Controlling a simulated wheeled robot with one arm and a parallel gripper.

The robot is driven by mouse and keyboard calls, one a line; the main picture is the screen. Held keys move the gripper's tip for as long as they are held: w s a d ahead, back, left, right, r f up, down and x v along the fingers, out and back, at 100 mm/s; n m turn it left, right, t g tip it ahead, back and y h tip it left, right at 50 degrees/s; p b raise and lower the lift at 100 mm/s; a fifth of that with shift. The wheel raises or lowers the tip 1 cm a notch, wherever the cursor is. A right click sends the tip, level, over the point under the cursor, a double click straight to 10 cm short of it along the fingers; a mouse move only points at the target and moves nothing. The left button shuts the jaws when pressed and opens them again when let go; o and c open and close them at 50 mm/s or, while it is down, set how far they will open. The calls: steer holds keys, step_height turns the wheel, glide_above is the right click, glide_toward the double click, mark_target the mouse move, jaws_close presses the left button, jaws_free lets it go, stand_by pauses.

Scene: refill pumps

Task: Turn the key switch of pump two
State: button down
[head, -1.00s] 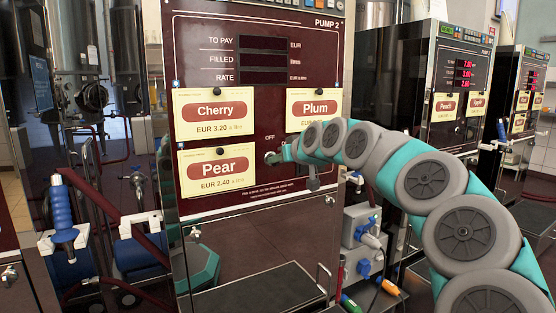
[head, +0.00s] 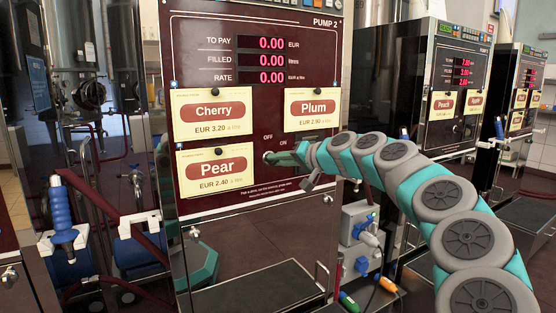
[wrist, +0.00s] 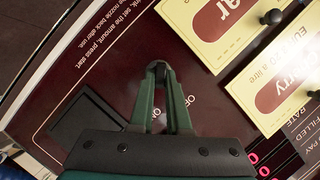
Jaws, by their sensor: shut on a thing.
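Pump two (head: 262,110) stands in front of me, with a dark red panel. Its display (head: 265,60) is lit and reads 0.00 on all three rows. The key switch sits low on the panel by the OFF and ON labels. My gripper (head: 268,158) reaches it from the right, its fingers at the panel. In the wrist view my gripper (wrist: 158,72) has its fingertips closed together on the key switch, next to the OFF and ON labels. The fingertips hide most of the key, so its exact angle is hard to tell.
A blue-handled nozzle (head: 61,208) hangs at the left. Another pump (head: 455,90) stands to the right. A metal tray shelf juts out below.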

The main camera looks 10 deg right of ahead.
steer(key=shift+f+m+y, duration=0.1)
steer(key=shift+m+y, duration=0.4)
steer(key=shift+m, duration=0.3)
steer(key=c, duration=0.9)
jaws_free()
steer(key=shift+d, duration=0.1)
steer(key=b+v, duration=0.1)
steer(key=v, duration=0.6)
steer(key=shift+s+d, duration=0.1)
steer(key=shift+s, duration=0.2)
